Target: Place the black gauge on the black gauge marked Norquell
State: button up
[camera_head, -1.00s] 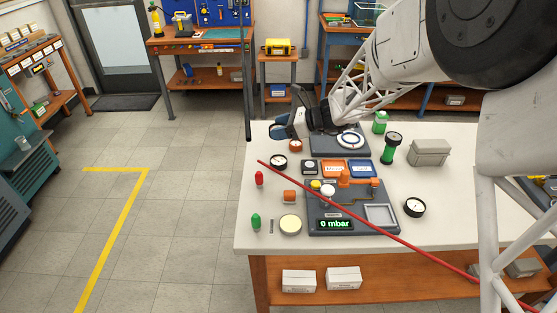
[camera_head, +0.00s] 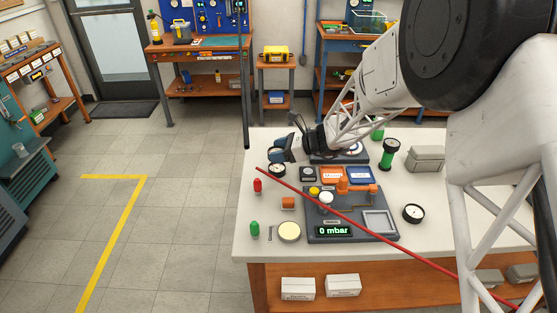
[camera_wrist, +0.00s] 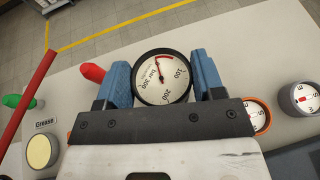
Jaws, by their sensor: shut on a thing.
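The black gauge (camera_head: 277,170) has a black rim, a white dial and a red needle. It is at the left side of the white table (camera_head: 245,220). My gripper (camera_head: 279,163) is at it. In the wrist view its blue fingers (camera_wrist: 160,80) are shut on the gauge, one on each side; the dial (camera_wrist: 161,77) faces up and shows a scale to 300. Whether the gauge touches the table is hard to tell. Another black-rimmed gauge (camera_head: 413,213) lies at the table's right. I cannot read the name Norquell on any gauge.
A dark test panel (camera_head: 345,231) reads "0 mbar". A red rod (camera_head: 370,222) crosses the view in front. A red item (camera_head: 258,185), a green one (camera_head: 255,229) and a grease tin (camera_head: 289,232) stand at left. An orange-rimmed gauge (camera_wrist: 259,114) is right of my gripper.

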aim_at(279, 167)
jog(key=shift+f, duration=1.9)
jog(key=shift+f, duration=0.15)
jog(key=o, duration=1.1)
jog(key=shift+c, duration=0.2)
jog(key=shift+d+r, duration=0.1)
jog(key=shift+r, duration=0.1)
jog(key=shift+v, duration=5.9)
jog(key=shift+r, duration=0.1)
